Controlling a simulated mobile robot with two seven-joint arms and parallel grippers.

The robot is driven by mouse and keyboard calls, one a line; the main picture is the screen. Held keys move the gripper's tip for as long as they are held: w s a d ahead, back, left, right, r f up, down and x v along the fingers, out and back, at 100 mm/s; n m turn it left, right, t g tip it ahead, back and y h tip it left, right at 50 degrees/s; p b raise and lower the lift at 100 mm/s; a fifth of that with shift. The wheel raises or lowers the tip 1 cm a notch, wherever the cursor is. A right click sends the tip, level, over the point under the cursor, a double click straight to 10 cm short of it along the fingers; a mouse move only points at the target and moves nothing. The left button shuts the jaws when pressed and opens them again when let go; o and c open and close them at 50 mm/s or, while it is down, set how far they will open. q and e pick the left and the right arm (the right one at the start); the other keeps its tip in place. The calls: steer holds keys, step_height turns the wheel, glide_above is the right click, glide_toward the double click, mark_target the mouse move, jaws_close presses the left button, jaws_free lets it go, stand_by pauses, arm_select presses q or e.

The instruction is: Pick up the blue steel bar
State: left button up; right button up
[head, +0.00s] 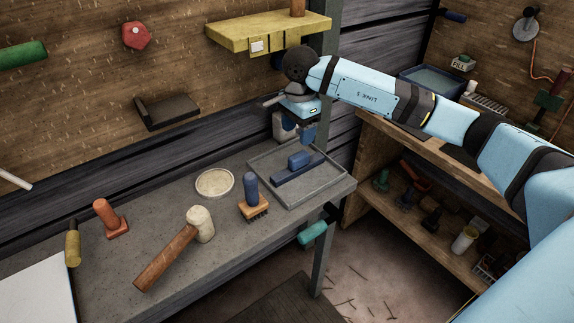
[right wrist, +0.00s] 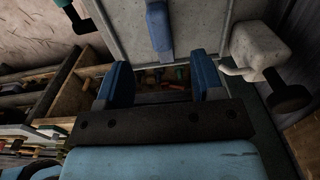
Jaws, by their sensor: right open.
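The blue steel bar (head: 298,170) lies in a shallow grey tray (head: 262,174) at the right end of the workbench, with a raised blue block on its top. In the right wrist view the bar (right wrist: 159,28) shows at the top centre, beyond the fingertips and apart from them. My right gripper (head: 306,132) is above the tray's back edge, partly hidden by its own wrist. In the right wrist view its two blue fingers (right wrist: 162,80) are spread wide with nothing between them. My left gripper is not in view.
A brush (head: 252,205), a round dish (head: 215,183), a mallet (head: 175,245) and an orange-handled tool (head: 107,218) stand or lie left of the tray. A yellow shelf (head: 260,33) hangs above. A pale object with a dark knob (right wrist: 258,45) is close beside the right finger.

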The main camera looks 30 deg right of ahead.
mark_target(299, 164)
steer(key=shift+d+f, duration=0.15)
step_height(299, 164, down, 6)
steer(key=shift+s+f+b, duration=0.1)
steer(key=shift+s+b, duration=0.05)
steer(key=shift+b, duration=0.15)
step_height(299, 164, down, 5)
steer(key=shift+f, duration=0.1)
jaws_close()
step_height(299, 164, up, 10)
steer(key=shift+d+r, duration=0.1)
steer(key=c, duration=0.7)
jaws_free()
jaws_close()
